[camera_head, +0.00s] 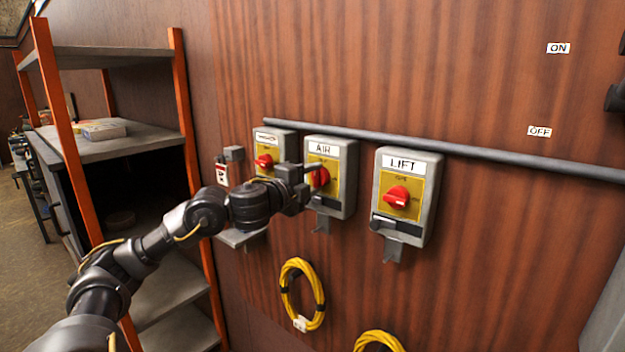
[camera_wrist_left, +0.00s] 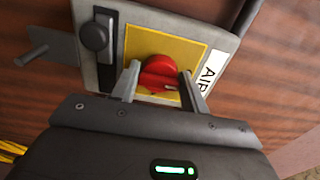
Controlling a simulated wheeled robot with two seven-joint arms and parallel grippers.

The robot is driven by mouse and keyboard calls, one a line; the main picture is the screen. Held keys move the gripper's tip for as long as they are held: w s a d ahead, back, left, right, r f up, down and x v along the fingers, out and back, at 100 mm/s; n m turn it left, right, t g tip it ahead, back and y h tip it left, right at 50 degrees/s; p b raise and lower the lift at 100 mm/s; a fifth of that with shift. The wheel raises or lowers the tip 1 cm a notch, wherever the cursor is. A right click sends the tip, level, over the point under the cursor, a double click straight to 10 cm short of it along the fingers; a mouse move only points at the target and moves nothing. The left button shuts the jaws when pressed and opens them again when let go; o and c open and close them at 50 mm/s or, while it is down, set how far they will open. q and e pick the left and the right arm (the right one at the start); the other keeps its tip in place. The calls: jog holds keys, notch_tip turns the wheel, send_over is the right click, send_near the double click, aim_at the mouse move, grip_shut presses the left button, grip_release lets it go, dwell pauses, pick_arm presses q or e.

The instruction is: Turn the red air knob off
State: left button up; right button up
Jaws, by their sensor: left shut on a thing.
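The red air knob (camera_head: 320,177) sits on the yellow plate of the grey box labelled AIR (camera_head: 342,148). My left gripper (camera_head: 302,180) is at this box, its arm coming in from the left and partly covering the plate. In the left wrist view, my left gripper's (camera_wrist_left: 158,85) two fingers stand on either side of the red knob (camera_wrist_left: 160,72), shut on it. The label AIR (camera_wrist_left: 211,73) shows to the right there. A white mark shows on the knob near the right finger. My right gripper is not in view.
The LIFT box (camera_head: 405,195) with its red knob is to the right. Another box with a red knob (camera_head: 265,160) is to the left. A grey pipe (camera_head: 480,152) runs above. Yellow cable coils (camera_head: 287,290) hang below. An orange-post shelf (camera_head: 185,110) stands left.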

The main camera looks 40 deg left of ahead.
pick_arm(q)
jog(key=o, duration=0.9)
jog(key=shift+s+f+b, duration=0.15)
jog(key=shift+s+b, duration=0.15)
jog(key=shift+s, duration=0.25)
jog(key=s+b, duration=0.9)
jog(key=shift+s, duration=0.35)
